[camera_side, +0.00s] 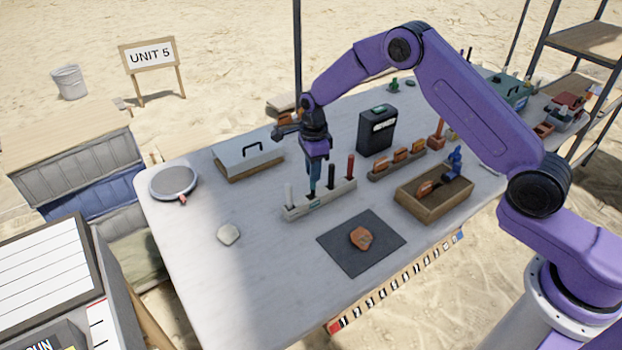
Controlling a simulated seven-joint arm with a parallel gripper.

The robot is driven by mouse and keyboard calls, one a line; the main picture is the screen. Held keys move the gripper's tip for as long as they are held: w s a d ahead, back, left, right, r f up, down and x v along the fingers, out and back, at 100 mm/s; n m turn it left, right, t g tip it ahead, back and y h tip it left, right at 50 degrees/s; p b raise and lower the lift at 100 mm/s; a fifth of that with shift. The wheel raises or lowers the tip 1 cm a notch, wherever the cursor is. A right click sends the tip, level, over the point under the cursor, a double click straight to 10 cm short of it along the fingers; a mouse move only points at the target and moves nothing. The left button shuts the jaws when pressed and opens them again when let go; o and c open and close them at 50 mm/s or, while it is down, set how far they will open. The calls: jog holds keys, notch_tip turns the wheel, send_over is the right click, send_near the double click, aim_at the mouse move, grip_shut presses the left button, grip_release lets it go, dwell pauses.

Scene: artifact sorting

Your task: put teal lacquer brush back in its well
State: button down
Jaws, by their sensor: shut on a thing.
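My gripper (315,157) points down over the brush rack and is shut on the teal lacquer brush (314,176). The brush hangs upright with its lower end at the rack, between the white brush and the black brush. I cannot tell whether its tip is inside the well or just above it. The pale rack (320,203) stands on the table and holds a white brush (289,194), a black brush (331,177) and a red brush (350,166), all upright. The teal brush's well is hidden at this angle.
A dark mat (345,260) with an orange-brown shard lies in front of the rack. A wooden tray (410,207) is at right, a lidded box (236,165) behind left, a black box (377,132) behind right.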

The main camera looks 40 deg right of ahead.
jog(key=shift+w+f, duration=0.3)
jog(key=shift+f, duration=0.1)
jog(key=shift+w+f, duration=0.1)
jog(key=shift+f, duration=1.5)
jog(key=shift+f, duration=0.15)
jog(key=c, duration=1.1)
grip_release()
jog(key=shift+o, duration=0.2)
